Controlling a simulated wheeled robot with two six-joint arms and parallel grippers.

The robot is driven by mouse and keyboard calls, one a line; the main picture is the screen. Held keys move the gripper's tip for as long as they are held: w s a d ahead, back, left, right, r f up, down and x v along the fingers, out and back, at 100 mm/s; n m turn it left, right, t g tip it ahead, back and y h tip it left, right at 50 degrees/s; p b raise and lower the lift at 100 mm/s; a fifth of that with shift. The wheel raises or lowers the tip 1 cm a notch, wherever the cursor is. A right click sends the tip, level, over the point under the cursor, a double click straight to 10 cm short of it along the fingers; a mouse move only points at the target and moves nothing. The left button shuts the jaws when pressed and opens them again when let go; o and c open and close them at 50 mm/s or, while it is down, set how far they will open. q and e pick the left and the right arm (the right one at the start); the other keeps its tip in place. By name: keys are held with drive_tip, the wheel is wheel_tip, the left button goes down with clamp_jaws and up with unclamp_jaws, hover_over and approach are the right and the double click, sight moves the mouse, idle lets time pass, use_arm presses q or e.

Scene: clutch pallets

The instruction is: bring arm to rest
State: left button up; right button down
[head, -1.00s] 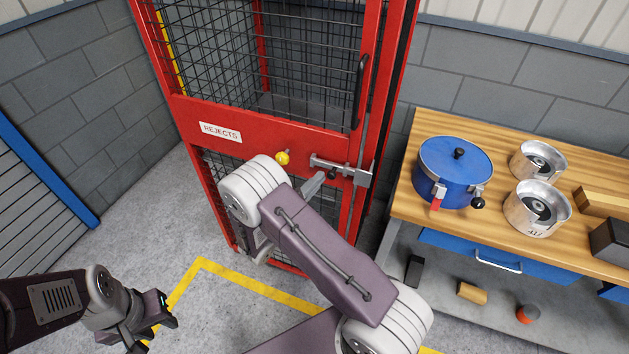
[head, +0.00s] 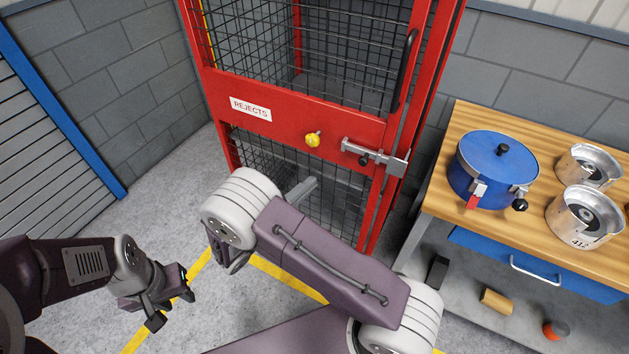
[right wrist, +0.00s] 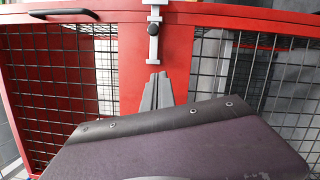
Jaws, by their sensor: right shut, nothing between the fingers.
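My right arm reaches up the middle of the head view, its upper links hiding most of its gripper. The grey fingers of my right gripper (head: 302,189) show in front of the cage's lower mesh. In the right wrist view the right gripper (right wrist: 156,90) is shut and empty, its fingertips pointing at the red door below the latch. My left gripper (head: 172,303) is at the lower left of the head view, over the floor, with its fingers apart and nothing between them.
At right, a wooden bench (head: 455,195) holds a blue pot (head: 490,175) and metal housings (head: 583,215). Open floor (head: 160,215) lies left of the cage.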

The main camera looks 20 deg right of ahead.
drive_tip(key=shift+s+d+r, duration=0.1)
drive_tip(key=shift+s, duration=0.1)
